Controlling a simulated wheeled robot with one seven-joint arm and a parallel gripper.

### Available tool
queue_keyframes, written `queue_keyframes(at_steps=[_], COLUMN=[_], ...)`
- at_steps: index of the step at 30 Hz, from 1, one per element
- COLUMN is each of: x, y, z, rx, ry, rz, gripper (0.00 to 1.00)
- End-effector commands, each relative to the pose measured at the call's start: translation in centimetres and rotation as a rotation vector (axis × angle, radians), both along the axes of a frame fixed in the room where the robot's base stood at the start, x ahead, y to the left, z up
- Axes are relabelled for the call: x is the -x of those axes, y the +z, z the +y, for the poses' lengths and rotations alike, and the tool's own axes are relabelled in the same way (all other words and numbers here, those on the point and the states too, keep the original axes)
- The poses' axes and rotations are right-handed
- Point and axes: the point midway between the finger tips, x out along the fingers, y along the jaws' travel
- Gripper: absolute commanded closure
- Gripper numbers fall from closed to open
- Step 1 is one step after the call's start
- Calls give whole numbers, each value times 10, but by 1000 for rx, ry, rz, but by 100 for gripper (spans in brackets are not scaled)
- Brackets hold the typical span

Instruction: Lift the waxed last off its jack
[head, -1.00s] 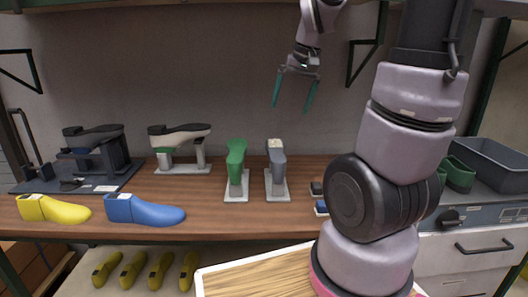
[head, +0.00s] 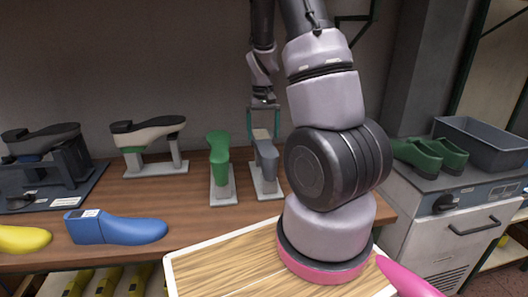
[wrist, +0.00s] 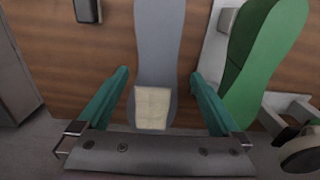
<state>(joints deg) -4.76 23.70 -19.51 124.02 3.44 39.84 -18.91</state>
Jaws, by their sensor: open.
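A grey last (head: 267,160) stands on a jack with a pale base (head: 266,190) on the bench. A green last (head: 219,150) stands on a similar jack to its left. No wax can be made out on either. My gripper (head: 263,137) is open, with its teal fingers just above the grey last. In the wrist view, the grey last (wrist: 160,45) with a cream patch (wrist: 152,108) lies between the spread fingers (wrist: 159,72), with gaps on both sides. The green last (wrist: 262,60) is to the right there, close to one finger. The grey last's jack is mostly hidden.
A cream last with a black sole (head: 148,132) stands on a stand further left, beside a dark fixture (head: 45,165). Blue (head: 118,228) and yellow (head: 22,239) lasts lie at the bench front. Green shoes (head: 430,155) and a grey bin (head: 485,143) are at right.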

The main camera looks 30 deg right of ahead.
Motion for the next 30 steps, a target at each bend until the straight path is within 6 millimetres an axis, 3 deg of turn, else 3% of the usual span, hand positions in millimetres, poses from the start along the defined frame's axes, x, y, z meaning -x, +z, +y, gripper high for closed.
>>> queue_keyframes(at_steps=[10,20,28,30], x=[-1,-2,-2,-2], y=[-45,-52,-52,-52], z=[-4,-4,-4,-4], rx=[-1,0,0,0], ry=[-1,1,0,0], rz=[2,-1,-1,-1], gripper=[0,0,99,100])
